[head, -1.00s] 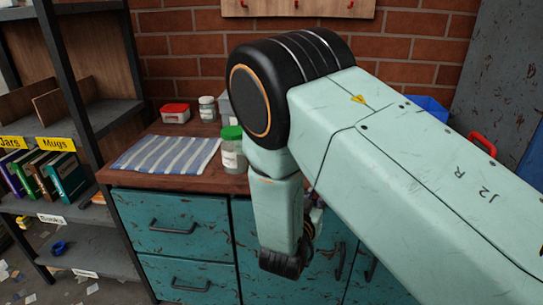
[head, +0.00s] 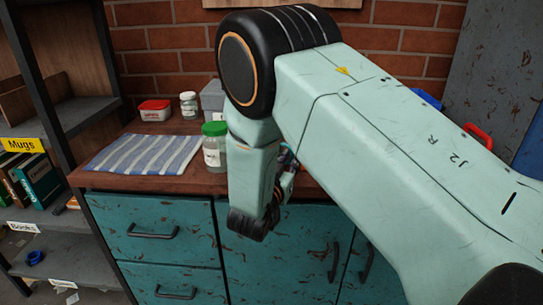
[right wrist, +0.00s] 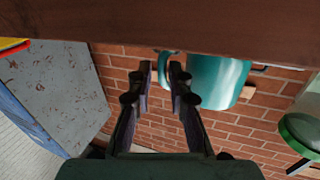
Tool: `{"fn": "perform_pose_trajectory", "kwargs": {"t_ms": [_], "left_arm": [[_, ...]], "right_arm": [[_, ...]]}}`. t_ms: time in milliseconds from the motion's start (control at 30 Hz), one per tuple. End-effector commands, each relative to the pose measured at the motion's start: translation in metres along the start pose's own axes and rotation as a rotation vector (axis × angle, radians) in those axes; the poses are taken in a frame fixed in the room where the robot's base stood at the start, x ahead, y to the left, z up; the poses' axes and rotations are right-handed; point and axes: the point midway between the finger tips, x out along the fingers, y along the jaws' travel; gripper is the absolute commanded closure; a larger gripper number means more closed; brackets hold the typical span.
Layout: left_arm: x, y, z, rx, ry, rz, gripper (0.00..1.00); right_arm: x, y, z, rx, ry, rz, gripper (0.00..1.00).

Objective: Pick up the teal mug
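The teal mug (right wrist: 218,80) shows in the right wrist view, which is upside down, against the brown worktop at the top. In the head view I cannot see the mug; my right arm covers that part of the worktop. My right gripper (right wrist: 163,76) is open, its two dark fingers apart. The mug's body is to the right of the fingertips, and a small teal piece, seemingly its handle, shows between and behind them. I cannot tell whether they touch. In the head view the right gripper (head: 285,178) is mostly behind my arm. My left gripper is not in view.
A green-lidded jar (head: 215,158) stands on the worktop (head: 120,183) beside my right arm; a striped cloth (head: 145,153) lies to its left. A red-lidded box (head: 155,110) and a white-lidded jar (head: 189,105) stand behind. A shelf unit (head: 55,110) is at the left.

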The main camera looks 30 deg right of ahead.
Motion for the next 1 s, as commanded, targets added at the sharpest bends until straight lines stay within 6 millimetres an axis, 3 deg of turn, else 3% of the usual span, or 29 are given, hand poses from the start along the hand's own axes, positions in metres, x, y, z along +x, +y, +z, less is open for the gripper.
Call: {"fn": "perform_pose_trajectory", "kwargs": {"t_ms": [100, 233, 467, 700, 1000], "left_arm": [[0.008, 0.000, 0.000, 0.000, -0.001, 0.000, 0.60], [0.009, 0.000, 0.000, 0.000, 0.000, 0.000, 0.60], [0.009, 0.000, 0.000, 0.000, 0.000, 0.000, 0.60], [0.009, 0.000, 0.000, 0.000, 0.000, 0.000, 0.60], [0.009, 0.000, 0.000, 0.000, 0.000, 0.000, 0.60]], "right_arm": [[0.017, -0.001, 0.003, 0.003, -0.001, 0.001, 0.81], [0.026, -0.002, 0.001, 0.000, 0.000, -0.001, 0.81], [0.028, -0.004, 0.001, -0.001, 0.000, -0.005, 0.81], [0.028, -0.003, 0.001, -0.001, 0.000, -0.004, 1.00], [0.028, -0.003, 0.001, -0.001, 0.000, -0.004, 1.00]]}}
